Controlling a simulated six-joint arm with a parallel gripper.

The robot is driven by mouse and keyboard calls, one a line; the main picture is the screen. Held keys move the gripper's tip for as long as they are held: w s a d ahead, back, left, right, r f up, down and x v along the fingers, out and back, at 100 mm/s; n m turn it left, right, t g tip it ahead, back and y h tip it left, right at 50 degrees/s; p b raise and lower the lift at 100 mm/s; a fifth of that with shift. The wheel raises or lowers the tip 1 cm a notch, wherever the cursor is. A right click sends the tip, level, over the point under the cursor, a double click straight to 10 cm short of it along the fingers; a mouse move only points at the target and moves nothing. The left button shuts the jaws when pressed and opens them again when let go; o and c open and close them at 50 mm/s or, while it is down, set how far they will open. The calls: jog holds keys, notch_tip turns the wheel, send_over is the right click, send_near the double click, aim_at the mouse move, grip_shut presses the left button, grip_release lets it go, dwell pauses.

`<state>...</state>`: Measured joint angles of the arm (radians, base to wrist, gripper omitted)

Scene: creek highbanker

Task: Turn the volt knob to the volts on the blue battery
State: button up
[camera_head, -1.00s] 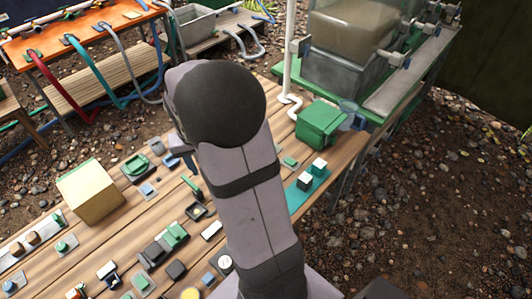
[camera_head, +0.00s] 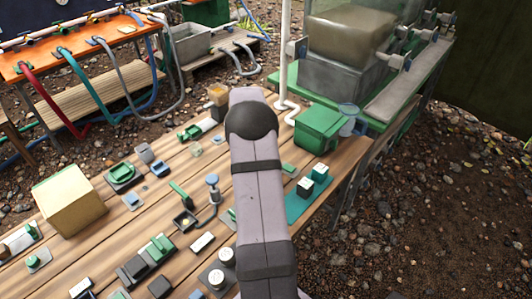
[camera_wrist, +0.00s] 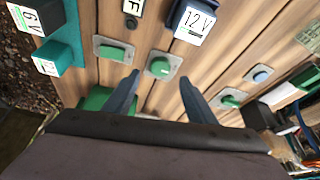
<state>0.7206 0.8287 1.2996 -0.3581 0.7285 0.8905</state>
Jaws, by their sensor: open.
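In the wrist view my gripper (camera_wrist: 159,77) is open and empty, its two dark fingers pointing at the wooden table. A green knob on a grey plate (camera_wrist: 160,66) lies just beyond and between the fingertips, apart from them as far as I can see. Two similar green knobs sit on plates, one to its left (camera_wrist: 115,52) and one to its right (camera_wrist: 230,99). I cannot read which is the volt knob. A dark blue block labelled 12 V (camera_wrist: 193,22), apparently the blue battery, stands at the top. In the head view my arm hides the gripper.
In the head view, a green box (camera_head: 318,128) stands at the table's far right end. Many small controls and a beige box (camera_head: 70,200) occupy the table's left.

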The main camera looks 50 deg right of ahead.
jog(key=shift+p+x, duration=0.55)
jog(key=shift+x, duration=2.65)
jog(key=c, duration=1)
